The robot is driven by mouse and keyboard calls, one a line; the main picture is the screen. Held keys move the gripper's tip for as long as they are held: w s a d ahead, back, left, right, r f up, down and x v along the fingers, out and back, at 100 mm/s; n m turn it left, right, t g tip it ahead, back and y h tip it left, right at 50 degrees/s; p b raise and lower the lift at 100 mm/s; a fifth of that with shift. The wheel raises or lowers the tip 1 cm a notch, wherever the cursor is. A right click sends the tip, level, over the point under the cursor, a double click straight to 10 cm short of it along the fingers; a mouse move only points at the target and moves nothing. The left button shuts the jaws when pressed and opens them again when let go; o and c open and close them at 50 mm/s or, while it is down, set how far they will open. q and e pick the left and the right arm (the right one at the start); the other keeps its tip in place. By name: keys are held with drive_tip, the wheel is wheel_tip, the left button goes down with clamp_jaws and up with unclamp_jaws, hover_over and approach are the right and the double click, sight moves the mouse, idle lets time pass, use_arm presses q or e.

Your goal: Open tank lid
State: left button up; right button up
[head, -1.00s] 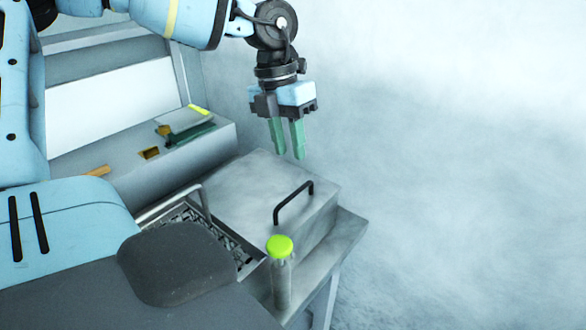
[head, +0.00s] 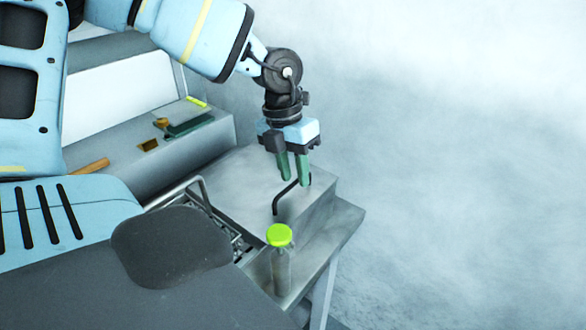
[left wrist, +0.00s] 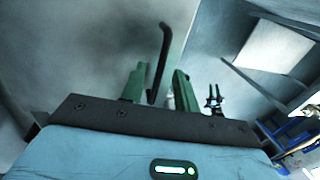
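The tank lid (head: 240,180) is a grey metal box-like cover, lying shut in the head view, with a black bar handle (head: 288,197) on top. My left gripper (head: 293,182) points down over the far part of the handle, its two green fingers apart. In the left wrist view the black handle (left wrist: 163,60) shows between the two fingers (left wrist: 155,82), with a gap on either side. The gripper is open and holds nothing. Whether the fingertips reach below the handle bar cannot be told. My right gripper is not in view.
A bottle with a lime-green cap (head: 279,236) stands on the ledge in front of the lid. A mesh belt with a metal rail (head: 205,192) lies left of the lid. A ledge behind carries a green object (head: 190,125) and small yellow pieces. The floor at right is clear.

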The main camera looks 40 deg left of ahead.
use_arm(q)
clamp_jaws()
idle(0.4)
